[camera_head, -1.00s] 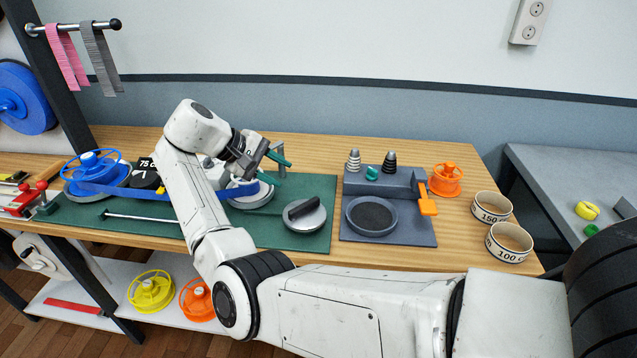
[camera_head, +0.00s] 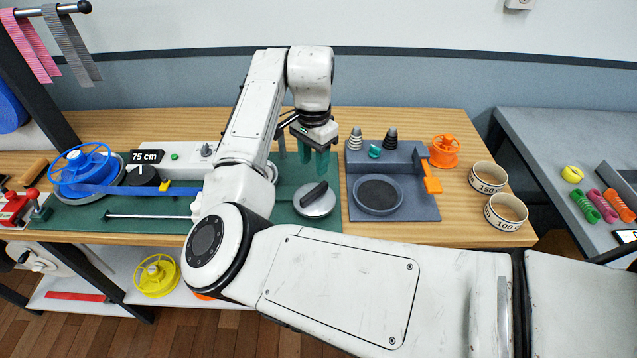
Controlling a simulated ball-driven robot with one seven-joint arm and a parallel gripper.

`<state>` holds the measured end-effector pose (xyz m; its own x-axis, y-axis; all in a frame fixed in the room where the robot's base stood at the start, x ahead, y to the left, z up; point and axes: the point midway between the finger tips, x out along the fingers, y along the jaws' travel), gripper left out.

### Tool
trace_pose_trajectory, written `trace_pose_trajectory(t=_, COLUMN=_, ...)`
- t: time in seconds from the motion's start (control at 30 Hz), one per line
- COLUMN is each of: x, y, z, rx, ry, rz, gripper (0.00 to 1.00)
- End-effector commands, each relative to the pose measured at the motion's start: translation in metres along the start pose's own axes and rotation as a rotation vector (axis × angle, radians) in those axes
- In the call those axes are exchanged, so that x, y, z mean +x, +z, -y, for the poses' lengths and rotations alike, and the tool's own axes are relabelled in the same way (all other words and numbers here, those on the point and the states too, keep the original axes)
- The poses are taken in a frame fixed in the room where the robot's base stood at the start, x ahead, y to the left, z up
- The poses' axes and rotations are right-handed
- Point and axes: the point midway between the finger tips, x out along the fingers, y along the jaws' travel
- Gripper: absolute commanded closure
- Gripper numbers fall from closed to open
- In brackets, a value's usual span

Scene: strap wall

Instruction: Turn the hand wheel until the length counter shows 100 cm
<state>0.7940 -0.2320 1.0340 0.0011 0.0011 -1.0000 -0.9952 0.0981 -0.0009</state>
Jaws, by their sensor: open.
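The length counter (camera_head: 146,157) is a black display that reads 75 cm, on the left part of the bench device. The hand wheel (camera_head: 315,206) looks to be the round silver disc with a dark grip bar (camera_head: 313,194) on top, near the right end of the green mat. My gripper (camera_head: 314,158) has green fingers and points down just behind and above this disc. It is open, with nothing seen between the fingers. A gap appears to remain between the fingertips and the grip bar. A blue strap (camera_head: 130,190) runs right from a blue reel (camera_head: 83,168) and passes behind my arm.
A grey fixture (camera_head: 425,207) with a round dish stands right of the wheel. An orange reel (camera_head: 444,150) and bowls marked 150 (camera_head: 487,179) and 100 (camera_head: 506,213) are farther right. My arm hides the middle of the green mat (camera_head: 75,218).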

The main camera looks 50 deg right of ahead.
Motion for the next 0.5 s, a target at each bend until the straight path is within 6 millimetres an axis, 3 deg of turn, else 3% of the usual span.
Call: trace_pose_trajectory(t=0.5, x=0.083, y=0.0, z=-0.001, rx=-0.004, ry=0.003, rz=0.001, gripper=0.57)
